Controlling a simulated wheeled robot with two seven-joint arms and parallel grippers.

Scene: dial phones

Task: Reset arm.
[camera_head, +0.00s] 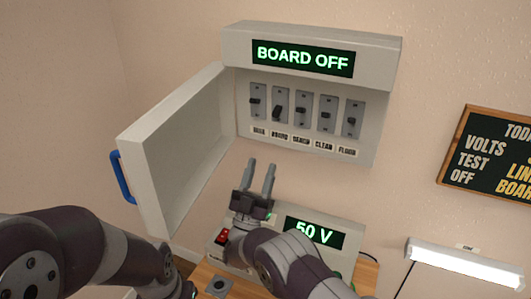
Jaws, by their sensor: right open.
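My right gripper (261,172) is open and empty, with its two fingers pointing up below the open switch box (312,155). It is in front of the wall and above the 50 V unit (345,257). My left arm (85,250) comes in at the lower left; its gripper is not visible. The box has a green "BOARD OFF" display (303,58) on top and a row of several grey toggle switches (301,112) with labels beneath. The second switch's handle (277,114) looks tilted; I cannot tell its exact position.
The box's door (183,145) with a blue handle (122,177) stands open to the left. A red switch (222,236) sits on the 50 V unit, partly behind my right arm. A chalkboard sign (490,155) and lit lamp (464,264) are at right.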

